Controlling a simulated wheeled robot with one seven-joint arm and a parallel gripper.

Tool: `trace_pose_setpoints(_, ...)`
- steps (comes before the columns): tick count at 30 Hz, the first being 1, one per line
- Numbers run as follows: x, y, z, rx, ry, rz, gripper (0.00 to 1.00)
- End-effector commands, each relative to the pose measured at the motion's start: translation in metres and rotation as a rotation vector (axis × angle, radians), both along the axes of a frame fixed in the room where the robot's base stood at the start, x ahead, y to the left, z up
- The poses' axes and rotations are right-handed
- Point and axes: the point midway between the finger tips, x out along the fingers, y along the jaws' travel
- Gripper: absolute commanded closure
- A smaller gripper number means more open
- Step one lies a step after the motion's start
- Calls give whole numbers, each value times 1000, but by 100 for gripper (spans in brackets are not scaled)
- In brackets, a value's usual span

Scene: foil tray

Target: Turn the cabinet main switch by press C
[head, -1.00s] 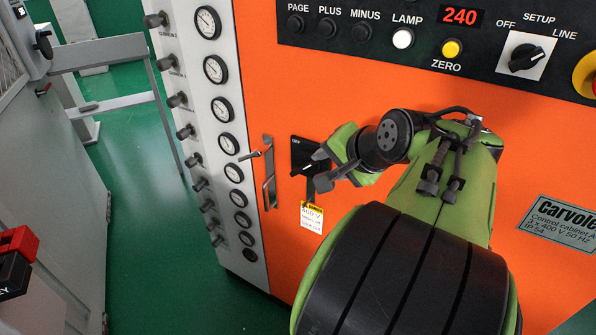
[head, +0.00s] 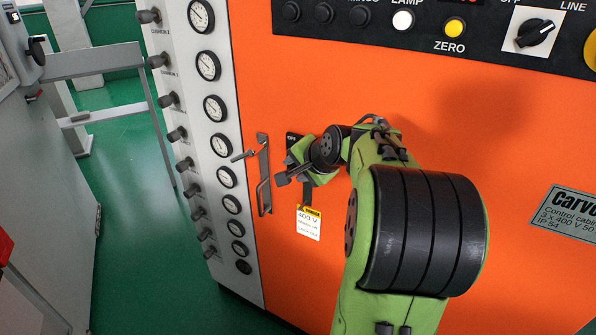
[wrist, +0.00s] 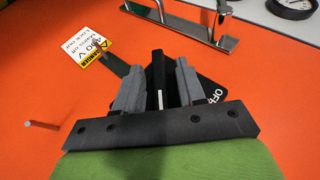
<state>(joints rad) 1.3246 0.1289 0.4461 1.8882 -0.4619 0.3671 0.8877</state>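The main switch is on the orange cabinet front (head: 400,60). Its black plate shows in the head view (head: 291,139), mostly hidden behind my gripper. In the wrist view, the black plate with an "OFF" label (wrist: 213,96) lies behind my fingers. The black switch handle (wrist: 157,80), with a white line, stands between the two grey fingers of my gripper (wrist: 159,66). The left finger is close to the handle; a gap shows at the right finger. My gripper also shows at the switch in the head view (head: 298,168). Contact cannot be told.
A yellow and white 400 V warning tag (head: 308,223) hangs just below the switch. A metal door handle (head: 264,185) stands out to its left. A column of gauges (head: 214,108) and knobs runs further left. A control panel (head: 380,20) with a rotary selector is above.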

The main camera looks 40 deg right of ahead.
Motion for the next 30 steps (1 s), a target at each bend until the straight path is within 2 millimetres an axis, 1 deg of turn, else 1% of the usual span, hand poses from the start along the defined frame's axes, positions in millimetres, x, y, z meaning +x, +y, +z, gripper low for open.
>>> trace_pose_setpoints(4, 0, 0, 1, -1, 0, 1, 61)
trace_pose_setpoints(9, 0, 0, 1, 0, 0, 1, 87)
trace_pose_setpoints(12, 0, 0, 1, 0, 0, 1, 100)
trace_pose_setpoints(22, 0, 2, 2, -7, 27, 5, 100)
trace_pose_setpoints(26, 0, 2, 4, -22, 77, 5, 100)
trace_pose_setpoints(30, 1, 3, 6, -47, 166, 7, 100)
